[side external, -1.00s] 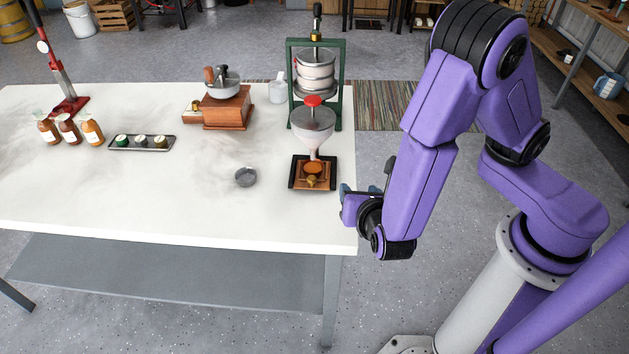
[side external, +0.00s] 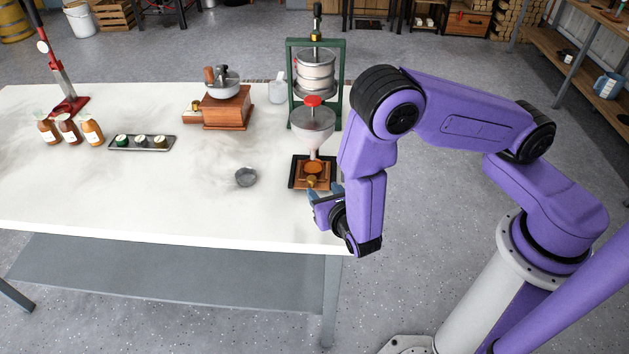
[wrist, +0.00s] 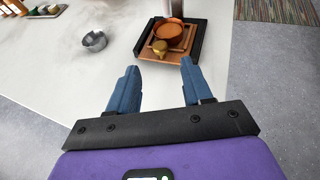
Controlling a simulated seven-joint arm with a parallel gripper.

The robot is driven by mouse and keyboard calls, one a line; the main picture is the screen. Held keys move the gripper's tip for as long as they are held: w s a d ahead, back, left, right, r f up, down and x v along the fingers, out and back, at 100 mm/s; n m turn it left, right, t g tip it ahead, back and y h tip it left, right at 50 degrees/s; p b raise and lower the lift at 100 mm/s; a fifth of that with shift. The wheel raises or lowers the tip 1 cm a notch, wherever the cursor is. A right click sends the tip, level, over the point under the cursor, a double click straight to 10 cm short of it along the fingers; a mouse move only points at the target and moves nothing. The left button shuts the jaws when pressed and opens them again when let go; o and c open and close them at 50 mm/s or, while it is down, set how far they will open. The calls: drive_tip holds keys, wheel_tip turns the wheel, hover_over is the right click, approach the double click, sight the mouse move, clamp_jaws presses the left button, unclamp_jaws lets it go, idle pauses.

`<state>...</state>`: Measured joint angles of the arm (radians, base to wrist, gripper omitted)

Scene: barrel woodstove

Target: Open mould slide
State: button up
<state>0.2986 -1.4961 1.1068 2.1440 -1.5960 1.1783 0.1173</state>
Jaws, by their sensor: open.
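The mould slide looks to be the wooden plate with a round orange-brown mould and brass knob (side external: 312,181), set in a dark tray (side external: 293,183) below a white funnel (side external: 313,130) with a red cap. In the wrist view the brass knob (wrist: 159,47) faces me, in front of the round mould (wrist: 168,31). My gripper (side external: 325,190) is at the near right table edge, just in front of the tray. In the wrist view its blue fingers (wrist: 158,80) are apart and empty, with the knob beyond their tips, roughly centred between them. I see no contact.
A small grey dish (side external: 246,177) sits to the left of the tray. A green-framed press (side external: 338,85) stands behind the funnel, and a wooden grinder (side external: 228,110) stands back left. The table's front middle is clear.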

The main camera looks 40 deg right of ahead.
sight(312, 179)
drive_tip(key=x, duration=0.7)
drive_tip(key=shift+w+f, duration=0.2)
drive_tip(key=shift+w, duration=0.15)
